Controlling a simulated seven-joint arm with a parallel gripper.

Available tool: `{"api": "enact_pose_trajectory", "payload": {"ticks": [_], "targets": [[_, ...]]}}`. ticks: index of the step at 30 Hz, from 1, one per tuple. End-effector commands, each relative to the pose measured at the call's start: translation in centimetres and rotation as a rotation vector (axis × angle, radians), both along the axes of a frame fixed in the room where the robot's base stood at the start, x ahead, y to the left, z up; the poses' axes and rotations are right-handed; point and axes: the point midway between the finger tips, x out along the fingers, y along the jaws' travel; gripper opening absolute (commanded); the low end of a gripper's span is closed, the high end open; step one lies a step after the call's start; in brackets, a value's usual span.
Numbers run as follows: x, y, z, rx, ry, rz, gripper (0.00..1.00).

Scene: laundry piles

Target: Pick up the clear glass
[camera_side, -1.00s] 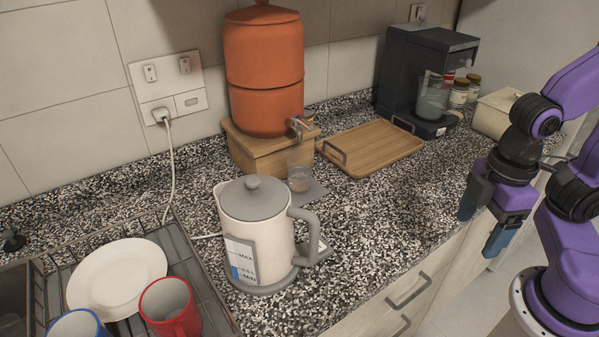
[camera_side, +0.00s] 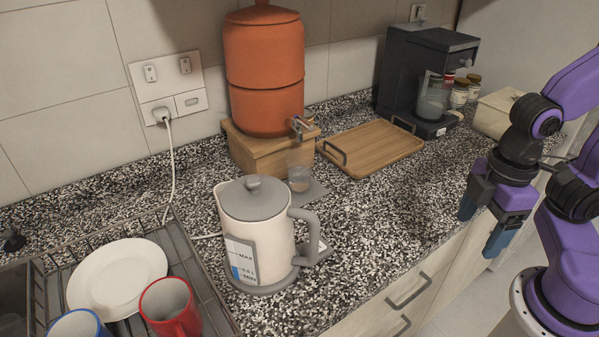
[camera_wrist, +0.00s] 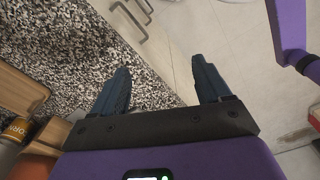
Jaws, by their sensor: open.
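A clear glass (camera_side: 299,180) stands upright on a small grey mat (camera_side: 316,195), under the tap (camera_side: 303,126) of the orange clay dispenser (camera_side: 264,75) and just behind the kettle. My gripper (camera_side: 481,229) is open and empty at the right, by the counter's front edge, well apart from the glass. In the wrist view my gripper's two dark blue fingers (camera_wrist: 160,88) are spread with nothing between them. The glass cannot be made out in the wrist view.
A kettle (camera_side: 258,228) stands in front of the glass. A wooden tray (camera_side: 371,148) lies to its right. A coffee machine (camera_side: 424,75) with a carafe (camera_side: 432,98) stands at the back. A dish rack with a plate (camera_side: 117,279) and a red mug (camera_side: 170,308) is at the front left.

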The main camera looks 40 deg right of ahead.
Motion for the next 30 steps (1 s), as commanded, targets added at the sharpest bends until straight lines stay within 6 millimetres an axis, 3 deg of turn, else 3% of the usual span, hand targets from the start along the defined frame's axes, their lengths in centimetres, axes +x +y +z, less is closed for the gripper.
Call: {"api": "enact_pose_trajectory", "payload": {"ticks": [1, 2, 14, 24, 30], "targets": [[0.0, 0.0, 0.0, 0.0, 0.0, 0.0, 0.9], [0.0, 0.0, 0.0, 0.0, 0.0, 0.0, 0.98], [0.0, 0.1, 0.6, 0.003, -0.001, 0.0, 0.98], [0.0, 0.1, 5.3, 0.007, -0.001, 0.001, 0.98], [0.3, 3.5, 4.5, 0.139, 0.032, -0.004, 0.98]]}}
